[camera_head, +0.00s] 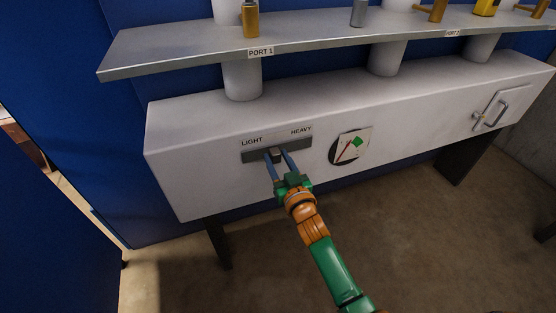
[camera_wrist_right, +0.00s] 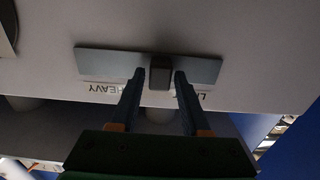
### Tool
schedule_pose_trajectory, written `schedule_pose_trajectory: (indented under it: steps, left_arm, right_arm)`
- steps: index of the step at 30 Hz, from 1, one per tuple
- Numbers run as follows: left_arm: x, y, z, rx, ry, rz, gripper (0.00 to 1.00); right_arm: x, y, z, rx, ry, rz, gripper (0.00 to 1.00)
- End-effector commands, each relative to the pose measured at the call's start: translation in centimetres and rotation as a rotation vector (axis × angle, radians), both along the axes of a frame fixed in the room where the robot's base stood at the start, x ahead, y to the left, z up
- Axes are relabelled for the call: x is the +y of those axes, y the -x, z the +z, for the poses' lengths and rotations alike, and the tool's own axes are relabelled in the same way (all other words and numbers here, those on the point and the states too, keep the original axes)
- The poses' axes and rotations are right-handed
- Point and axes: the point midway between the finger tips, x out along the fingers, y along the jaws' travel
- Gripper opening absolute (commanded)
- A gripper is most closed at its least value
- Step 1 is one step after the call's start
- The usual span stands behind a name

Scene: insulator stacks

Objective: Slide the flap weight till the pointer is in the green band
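The flap weight is a dark grey block (camera_head: 276,152) on a flat slide rail (camera_head: 300,143) marked LIGHT at left and HEAVY at right; it sits near the middle of the rail. My right gripper (camera_head: 279,156) is at the block. In the right wrist view the block (camera_wrist_right: 160,72) stands between the two fingers (camera_wrist_right: 160,76), with a narrow gap showing on each side. The round dial (camera_head: 351,147) to the right has a pale face, a thin red pointer and a green patch; the pointer appears left of the green. My left gripper is out of view.
The rail is on the front of a long white duct (camera_head: 215,150). A grey shelf (camera_head: 180,50) labelled PORT 1 runs above it, with white pipes and brass parts. A latch handle (camera_head: 490,112) is at the far right. The floor in front is clear.

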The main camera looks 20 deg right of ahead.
Motion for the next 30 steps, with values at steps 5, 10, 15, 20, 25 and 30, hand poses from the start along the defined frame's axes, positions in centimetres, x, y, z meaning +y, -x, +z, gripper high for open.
schedule_pose_trajectory:
  steps: [5, 10, 15, 20, 25, 30]
  left_arm:
    - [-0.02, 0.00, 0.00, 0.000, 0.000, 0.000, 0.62]
    - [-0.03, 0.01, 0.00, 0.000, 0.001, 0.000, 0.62]
    - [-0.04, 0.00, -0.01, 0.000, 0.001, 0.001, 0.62]
    - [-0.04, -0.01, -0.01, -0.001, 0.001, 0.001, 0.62]
    - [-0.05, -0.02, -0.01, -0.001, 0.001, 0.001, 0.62]
    - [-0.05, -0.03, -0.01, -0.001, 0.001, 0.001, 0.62]
  right_arm:
    - [0.00, 0.02, -0.01, 0.000, 0.000, 0.000, 0.00]
    - [0.00, 0.02, -0.02, 0.000, 0.000, 0.000, 0.00]
    - [0.00, 0.03, -0.03, 0.000, 0.000, 0.000, 0.00]
    - [0.00, 0.03, -0.04, 0.001, 0.000, 0.000, 0.00]
    - [0.00, 0.03, -0.05, 0.001, 0.000, 0.000, 0.00]
    - [0.00, 0.03, -0.06, 0.001, 0.000, 0.000, 0.00]
